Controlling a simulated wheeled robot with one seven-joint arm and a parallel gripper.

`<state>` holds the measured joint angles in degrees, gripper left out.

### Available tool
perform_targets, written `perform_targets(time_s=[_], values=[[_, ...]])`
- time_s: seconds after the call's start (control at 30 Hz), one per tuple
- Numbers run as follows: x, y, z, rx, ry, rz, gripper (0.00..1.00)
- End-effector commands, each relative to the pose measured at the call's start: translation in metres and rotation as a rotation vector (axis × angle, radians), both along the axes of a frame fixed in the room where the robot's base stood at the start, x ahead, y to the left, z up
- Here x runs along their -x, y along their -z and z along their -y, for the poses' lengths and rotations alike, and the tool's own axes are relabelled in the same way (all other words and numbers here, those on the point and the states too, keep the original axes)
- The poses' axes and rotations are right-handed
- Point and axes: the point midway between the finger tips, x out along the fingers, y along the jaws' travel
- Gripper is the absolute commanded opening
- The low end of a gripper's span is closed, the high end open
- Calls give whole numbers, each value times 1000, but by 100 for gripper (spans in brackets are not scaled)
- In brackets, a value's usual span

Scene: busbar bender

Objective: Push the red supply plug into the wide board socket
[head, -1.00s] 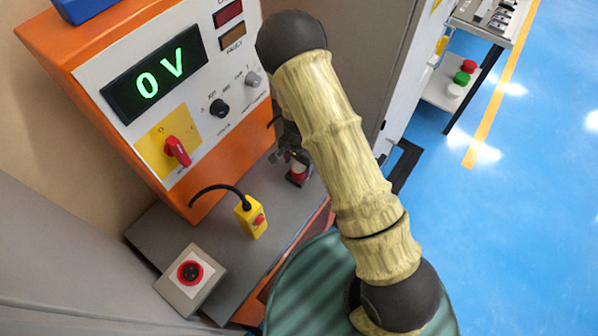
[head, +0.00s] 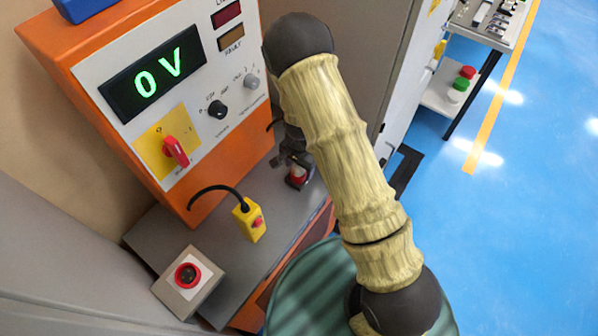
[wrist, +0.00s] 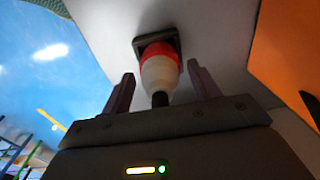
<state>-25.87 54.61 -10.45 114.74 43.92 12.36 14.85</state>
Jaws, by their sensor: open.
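The supply plug (wrist: 158,68) shows in the wrist view as a red collar with a white body and a black tail. Its red end meets a dark square socket (wrist: 172,44) on a pale grey panel; I cannot tell how deep it sits. My gripper (wrist: 160,70) is open, with one finger on each side of the plug and gaps visible between. In the head view the red and white plug (head: 298,177) shows small at the grey ledge, with my gripper (head: 290,160) just above it, partly hidden by my arm.
An orange cabinet (head: 228,150) with a "0 V" display (head: 155,72) and red rotary switch (head: 176,151) stands behind the grey ledge (head: 225,265). A yellow cabled box (head: 248,220) and a red-button box (head: 188,276) are left of my gripper. Blue floor (head: 540,200) lies right.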

Motion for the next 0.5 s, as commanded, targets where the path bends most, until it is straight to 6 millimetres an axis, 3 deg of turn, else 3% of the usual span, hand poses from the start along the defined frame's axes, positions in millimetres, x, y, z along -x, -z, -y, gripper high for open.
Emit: perform_targets(time_s=[0.03,0.1,0.3,0.5], values=[[18,23,3,13,-3,-48,61],[18,23,3,13,-3,-48,57],[18,24,3,13,-4,-48,18],[18,21,3,13,-4,-48,17]])
